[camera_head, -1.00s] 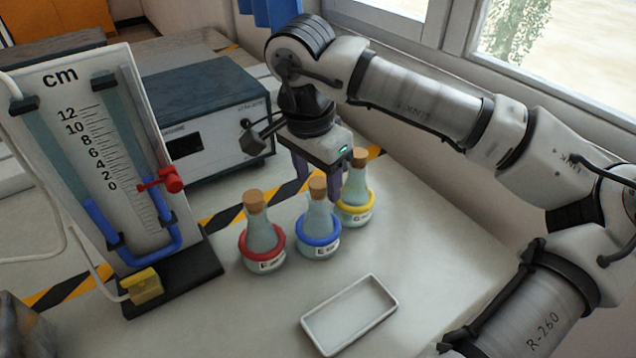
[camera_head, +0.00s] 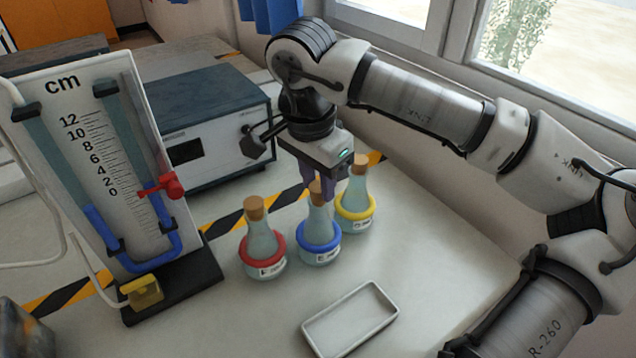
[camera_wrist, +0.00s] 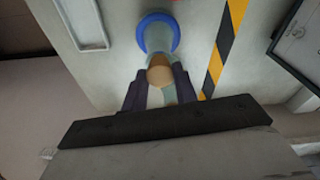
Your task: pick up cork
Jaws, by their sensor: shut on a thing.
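Three flasks stand in a row, each with a brown cork in its neck. The middle flask (camera_head: 318,232) has a blue ring; its cork (camera_head: 315,188) is partly hidden by my gripper (camera_head: 322,186). In the wrist view this cork (camera_wrist: 160,76) sits between the two dark fingers of my gripper (camera_wrist: 158,86), above the blue ring (camera_wrist: 157,33). My gripper is shut on this cork, which is still at the flask's mouth. The red-ring flask (camera_head: 262,238) with its cork (camera_head: 254,207) is on the left; the yellow-ring flask (camera_head: 356,190) with its cork (camera_head: 360,165) is on the right.
An empty white tray (camera_head: 350,318) lies in front. A manometer board (camera_head: 95,150) with a red valve (camera_head: 165,187) stands left. A grey instrument box (camera_head: 215,120) is behind. Black-yellow tape (camera_head: 285,200) crosses the table.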

